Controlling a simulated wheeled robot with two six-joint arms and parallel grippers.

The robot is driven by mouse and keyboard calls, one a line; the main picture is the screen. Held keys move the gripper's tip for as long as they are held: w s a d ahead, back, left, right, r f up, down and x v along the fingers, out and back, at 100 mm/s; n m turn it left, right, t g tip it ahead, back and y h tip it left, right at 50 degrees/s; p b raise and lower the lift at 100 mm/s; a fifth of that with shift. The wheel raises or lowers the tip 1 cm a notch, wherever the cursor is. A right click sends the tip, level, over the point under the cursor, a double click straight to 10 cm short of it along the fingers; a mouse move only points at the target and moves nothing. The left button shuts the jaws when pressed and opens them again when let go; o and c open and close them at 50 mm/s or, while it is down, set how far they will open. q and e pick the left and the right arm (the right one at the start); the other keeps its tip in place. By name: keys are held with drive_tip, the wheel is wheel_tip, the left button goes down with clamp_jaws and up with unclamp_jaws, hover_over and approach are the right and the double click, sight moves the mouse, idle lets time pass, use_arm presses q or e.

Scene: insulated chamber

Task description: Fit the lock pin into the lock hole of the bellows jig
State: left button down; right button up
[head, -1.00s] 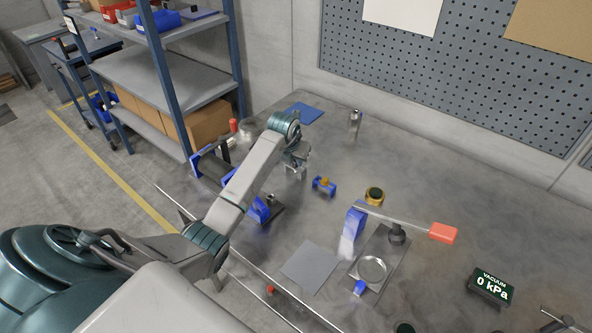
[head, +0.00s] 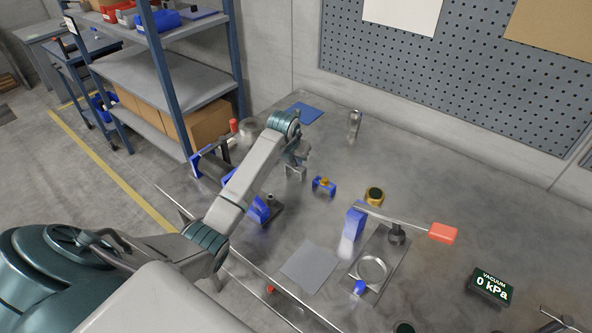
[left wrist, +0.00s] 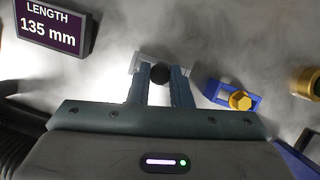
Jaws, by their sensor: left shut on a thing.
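My left gripper (head: 296,173) hangs over the bench to the right of the bellows jig. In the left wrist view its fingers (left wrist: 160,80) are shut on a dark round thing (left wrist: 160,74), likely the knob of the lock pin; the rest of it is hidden. The bellows jig (head: 203,164) has blue end parts and a dark cylinder, partly covered by my left arm in the head view. The lock hole cannot be made out. My right gripper is not in view.
A blue block with a gold knob (head: 324,186) stands right of my left gripper, also in the left wrist view (left wrist: 236,98). A length display (left wrist: 52,26) reads 135 mm. A red-handled lever (head: 443,232) and grey mat (head: 310,267) lie farther right and nearer. Haze blurs the bench.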

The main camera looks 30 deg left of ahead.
sight(294, 161)
use_arm(q)
drive_tip(key=shift+r, duration=0.15)
drive_tip(key=shift+r+p, duration=1.95)
drive_tip(key=shift+r, duration=1)
